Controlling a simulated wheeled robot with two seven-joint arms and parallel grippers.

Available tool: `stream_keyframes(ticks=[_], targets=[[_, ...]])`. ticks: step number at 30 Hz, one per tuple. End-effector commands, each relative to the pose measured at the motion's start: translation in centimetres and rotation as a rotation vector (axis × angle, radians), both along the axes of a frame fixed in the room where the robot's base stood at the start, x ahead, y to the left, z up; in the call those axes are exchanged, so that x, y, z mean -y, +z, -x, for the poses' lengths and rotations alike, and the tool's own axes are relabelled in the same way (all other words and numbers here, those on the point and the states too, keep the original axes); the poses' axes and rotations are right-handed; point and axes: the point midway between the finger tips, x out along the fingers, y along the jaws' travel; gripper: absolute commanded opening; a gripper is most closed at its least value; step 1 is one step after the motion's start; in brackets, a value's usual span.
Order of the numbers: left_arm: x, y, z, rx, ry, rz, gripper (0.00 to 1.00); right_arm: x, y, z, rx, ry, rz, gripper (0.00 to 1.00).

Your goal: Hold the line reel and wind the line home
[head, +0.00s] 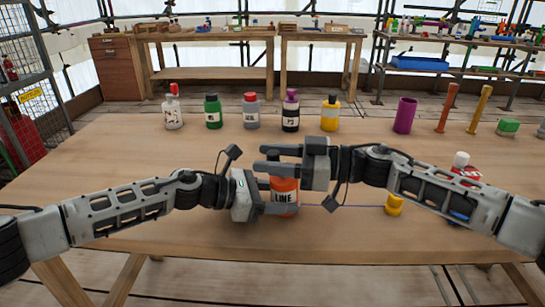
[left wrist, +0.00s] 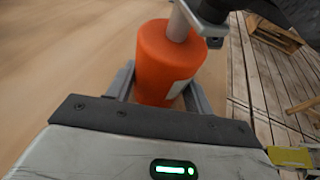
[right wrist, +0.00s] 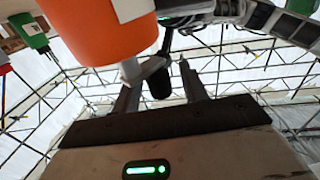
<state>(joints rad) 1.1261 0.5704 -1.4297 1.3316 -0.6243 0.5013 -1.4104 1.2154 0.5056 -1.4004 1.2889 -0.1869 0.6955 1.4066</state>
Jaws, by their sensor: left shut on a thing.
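The orange line reel (head: 284,190), labelled LINE, stands upright at the middle of the table. My left gripper (head: 278,197) is shut around its body; both fingers flank the reel in the left wrist view (left wrist: 168,72). My right gripper (head: 262,159) is above the reel top, its fingers pointing left and apart. The right wrist view shows a grey crank (right wrist: 145,70) under the reel as pictured, with a dark knob (right wrist: 159,83) between the open fingers, gaps beside it. A thin blue line (head: 345,207) runs right from the reel to a yellow piece (head: 395,205).
Several bottles, including a green one (head: 213,112) and a yellow one (head: 330,113), stand along the table's back. A purple cylinder (head: 405,115) is farther right. A red-and-white bottle (head: 465,172) is partly behind my right arm. The table's front left is clear.

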Motion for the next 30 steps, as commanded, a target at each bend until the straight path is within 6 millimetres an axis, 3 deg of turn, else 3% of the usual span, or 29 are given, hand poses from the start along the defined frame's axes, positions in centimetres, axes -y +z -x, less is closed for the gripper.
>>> stream_keyframes(ticks=[1, 4, 5, 17, 30], targets=[[-0.02, -0.12, 0.04, -0.002, -0.001, -0.002, 0.39, 0.01, 0.01, 0.0, 0.0, 0.0, 0.0, 0.32], [-0.02, -0.12, 0.04, -0.002, -0.001, -0.002, 0.39, 0.02, 0.02, 0.0, 0.0, 0.0, 0.0, 0.04], [-0.02, -0.12, 0.04, -0.002, -0.001, -0.002, 0.39, 0.02, 0.02, 0.0, 0.0, 0.0, 0.0, 0.0], [-0.01, -0.11, 0.04, -0.002, 0.0, -0.002, 0.39, -0.12, 0.04, -0.05, 0.003, -0.053, -0.003, 0.0], [0.02, -0.09, 0.06, -0.002, 0.0, 0.0, 0.39, -0.59, 0.09, -0.61, 0.019, -0.388, -0.015, 0.0]])
